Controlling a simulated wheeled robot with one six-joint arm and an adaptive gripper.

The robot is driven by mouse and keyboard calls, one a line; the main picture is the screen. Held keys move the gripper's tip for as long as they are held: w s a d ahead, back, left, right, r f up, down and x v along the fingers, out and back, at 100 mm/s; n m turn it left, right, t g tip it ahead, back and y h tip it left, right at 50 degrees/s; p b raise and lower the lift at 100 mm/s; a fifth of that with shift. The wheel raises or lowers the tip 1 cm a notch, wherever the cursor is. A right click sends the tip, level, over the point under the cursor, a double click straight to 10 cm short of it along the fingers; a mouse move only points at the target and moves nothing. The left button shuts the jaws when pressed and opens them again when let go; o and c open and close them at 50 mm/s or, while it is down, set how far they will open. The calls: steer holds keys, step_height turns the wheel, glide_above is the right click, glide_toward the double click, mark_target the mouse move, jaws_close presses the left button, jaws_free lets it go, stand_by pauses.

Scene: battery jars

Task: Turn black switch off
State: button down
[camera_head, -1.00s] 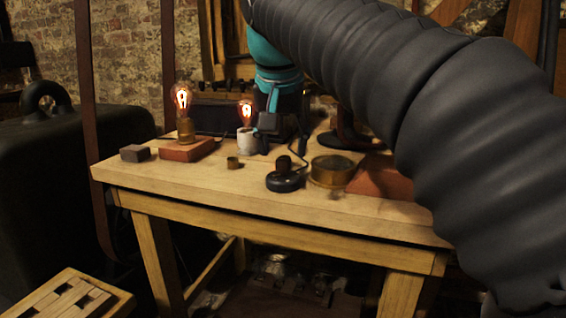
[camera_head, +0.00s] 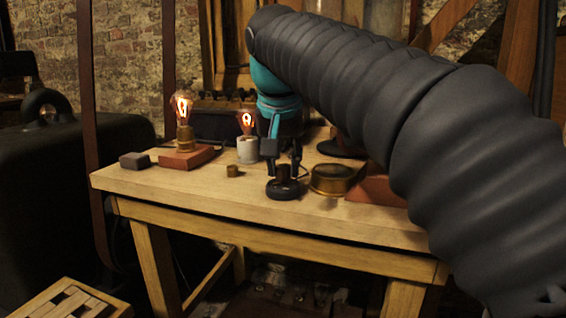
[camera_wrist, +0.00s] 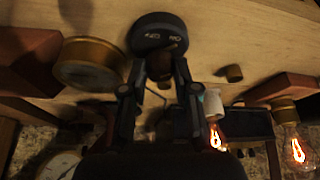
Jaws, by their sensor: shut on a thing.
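The black switch (camera_head: 283,190) stands near the front edge of the wooden table, a round base with an upright knob (camera_head: 283,173) on top. In the wrist view the switch base (camera_wrist: 158,28) shows pale ON and OFF lettering. My gripper (camera_head: 283,168) points down over the switch. Its two fingers are shut on the knob, one on each side; the wrist view shows the gripper (camera_wrist: 163,68) around the knob too. Which way the knob is set cannot be told. Two bulbs glow: one on a brick-red block (camera_head: 187,157), one in a white cup (camera_head: 247,150).
A round brass tin (camera_head: 332,180) stands close to the right of the switch, with a reddish block (camera_head: 375,190) beyond it. A small brass cup (camera_head: 233,171) and a dark block (camera_head: 135,160) are to the left. The table's front left (camera_head: 190,190) is clear.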

steer(key=shift+n, duration=0.3)
steer(key=n+y+p, duration=0.1)
steer(key=n, duration=0.1)
steer(key=n+p, duration=0.1)
steer(key=shift+d+r+n+y+p, duration=0.15)
steer(key=shift+n+y+p, duration=0.15)
steer(key=shift+n+y, duration=0.1)
steer(key=n+p, duration=0.1)
steer(key=n, duration=0.1)
steer(key=n+g+y+p, duration=0.1)
steer(key=n, duration=0.1)
steer(key=shift+y, duration=0.3)
steer(key=n+g+p, duration=0.1)
steer(key=n, duration=0.2)
steer(key=n+y+p, duration=0.1)
steer(key=n+p, duration=0.1)
steer(key=shift+w+d+n+g, duration=0.1)
steer(key=shift+w+n+g, duration=0.05)
steer(key=shift+n+g, duration=0.25)
steer(key=shift+n+g+y+p, duration=0.3)
steer(key=shift+n+g+p, duration=0.45)
steer(key=shift+n, duration=1.05)
steer(key=c, duration=0.9)
jaws_free()
steer(key=shift+o, duration=0.2)
